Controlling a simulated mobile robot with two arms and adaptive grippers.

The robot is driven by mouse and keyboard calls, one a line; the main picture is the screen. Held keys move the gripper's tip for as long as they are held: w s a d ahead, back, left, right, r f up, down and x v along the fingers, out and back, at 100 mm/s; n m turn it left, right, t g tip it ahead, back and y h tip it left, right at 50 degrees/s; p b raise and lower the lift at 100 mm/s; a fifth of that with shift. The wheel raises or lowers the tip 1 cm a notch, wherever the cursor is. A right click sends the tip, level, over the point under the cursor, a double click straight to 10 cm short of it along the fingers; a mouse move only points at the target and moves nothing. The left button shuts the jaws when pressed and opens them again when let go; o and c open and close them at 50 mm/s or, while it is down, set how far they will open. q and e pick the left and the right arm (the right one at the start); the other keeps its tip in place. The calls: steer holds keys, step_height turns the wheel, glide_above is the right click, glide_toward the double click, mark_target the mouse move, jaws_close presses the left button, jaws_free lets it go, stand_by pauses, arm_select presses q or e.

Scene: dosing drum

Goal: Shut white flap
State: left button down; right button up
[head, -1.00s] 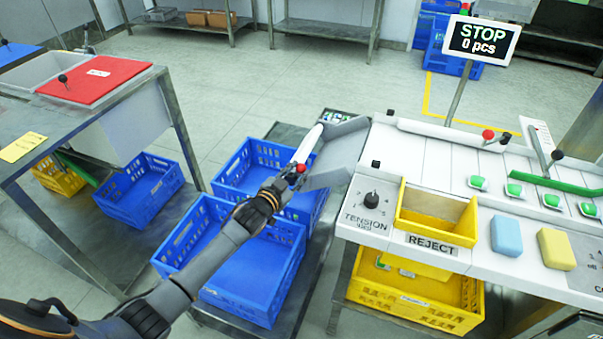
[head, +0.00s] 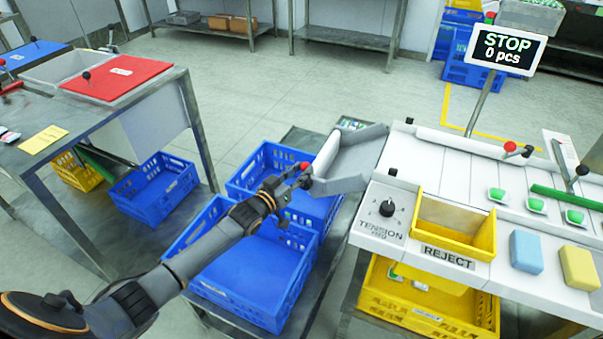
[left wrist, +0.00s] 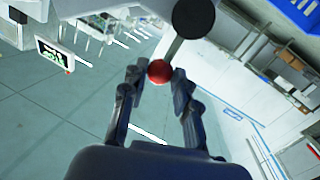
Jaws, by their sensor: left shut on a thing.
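The white flap (head: 327,150) stands tilted at the left, outer end of the grey chute (head: 362,157), which juts from the left end of the white machine. A red knob (head: 305,167) sits at the flap's near lower end. My left gripper (head: 299,176) is shut on this knob, above the blue crates. In the left wrist view the red knob (left wrist: 160,71) is between the fingertips of my left gripper (left wrist: 157,76). My gripper hides part of the flap's near end. My right gripper is not in view.
Blue crates (head: 262,283) stand below the chute. The machine holds a yellow reject bin (head: 455,228), a tension dial (head: 387,208), sponges and a STOP display (head: 506,49). A steel table with a red board (head: 125,78) is at left. Open floor lies behind.

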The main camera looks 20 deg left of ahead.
arm_select(q)
steer(key=shift+f, duration=0.1)
steer(key=c, duration=1)
jaws_free()
steer(key=shift+a, duration=0.1)
steer(key=shift+s, duration=0.1)
steer(key=v, duration=1.2)
